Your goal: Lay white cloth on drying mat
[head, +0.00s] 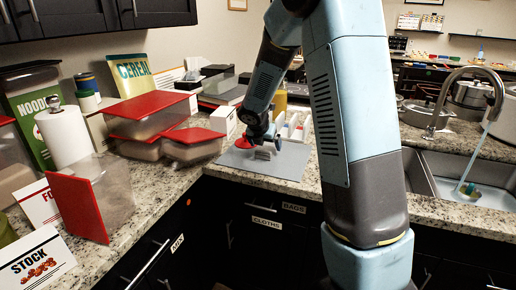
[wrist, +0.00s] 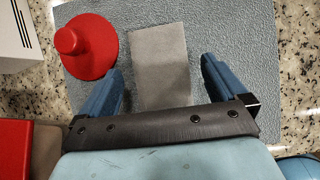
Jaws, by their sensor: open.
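The drying mat (head: 290,168) is a flat grey sheet on the counter corner; its textured surface fills much of the wrist view (wrist: 235,40). A pale grey-white strip, which looks like the cloth (wrist: 160,60), lies on the mat with its near end hidden behind my gripper's dark crossbar. My gripper (wrist: 162,72) is open, with one blue finger on each side of the strip and nothing visibly held. In the head view my gripper (head: 262,146) is low over the mat, and the pale piece under it shows only in part.
A red round lid with a knob (wrist: 92,48) sits on the mat left of the strip. Red-lidded clear containers (head: 192,150) crowd the counter to the left. Small upright items (head: 292,128) stand behind my gripper. The sink (head: 470,185) is at the right.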

